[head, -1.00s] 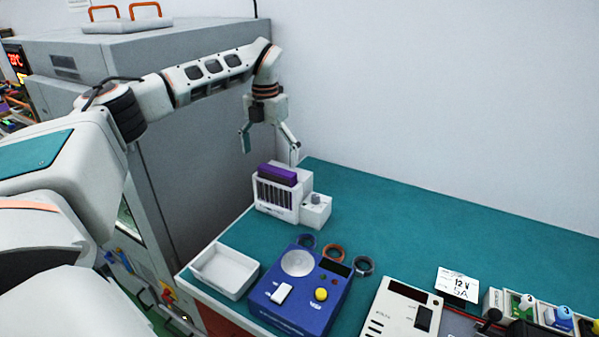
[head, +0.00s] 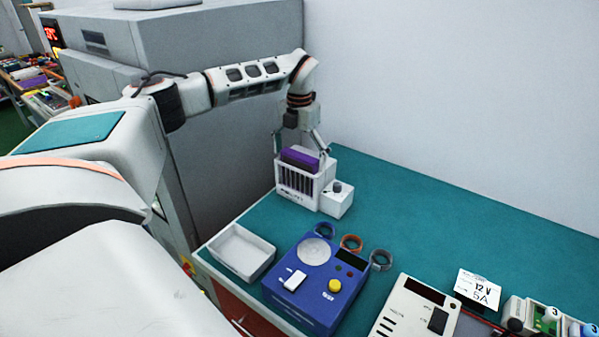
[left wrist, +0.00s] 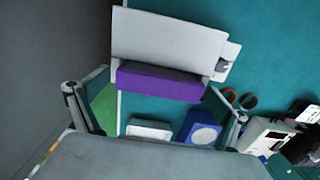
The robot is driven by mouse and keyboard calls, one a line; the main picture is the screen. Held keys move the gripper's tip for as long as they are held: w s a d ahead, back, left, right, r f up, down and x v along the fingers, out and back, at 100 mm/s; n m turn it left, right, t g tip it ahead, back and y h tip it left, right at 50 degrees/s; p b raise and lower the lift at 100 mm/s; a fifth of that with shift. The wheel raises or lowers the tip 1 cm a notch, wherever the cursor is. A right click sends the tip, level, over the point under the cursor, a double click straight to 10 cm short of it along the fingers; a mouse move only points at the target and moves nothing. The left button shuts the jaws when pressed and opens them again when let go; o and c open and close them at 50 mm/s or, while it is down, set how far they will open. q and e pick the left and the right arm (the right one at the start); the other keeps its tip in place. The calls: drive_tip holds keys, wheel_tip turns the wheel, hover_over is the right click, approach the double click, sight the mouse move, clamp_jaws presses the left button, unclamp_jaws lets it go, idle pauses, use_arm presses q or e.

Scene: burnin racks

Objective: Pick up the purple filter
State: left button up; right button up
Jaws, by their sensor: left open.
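The purple filter (head: 300,159) sits upright in the top of a white slotted holder (head: 322,179) at the far left of the teal bench. In the left wrist view the purple filter (left wrist: 160,83) shows as a long bar along the edge of the white holder (left wrist: 165,38). My left gripper (head: 300,150) is open and points down over the filter, its fingers at either end of it. My right gripper is not in view.
A white tray (head: 241,252), a blue device (head: 314,284) and several coloured rings (head: 351,243) lie in front of the holder. A white meter (head: 412,308) and a label card (head: 480,288) are further right. A grey cabinet (head: 215,140) stands close behind my left arm.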

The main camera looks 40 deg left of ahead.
use_arm(q)
drive_tip(key=c, duration=1.5)
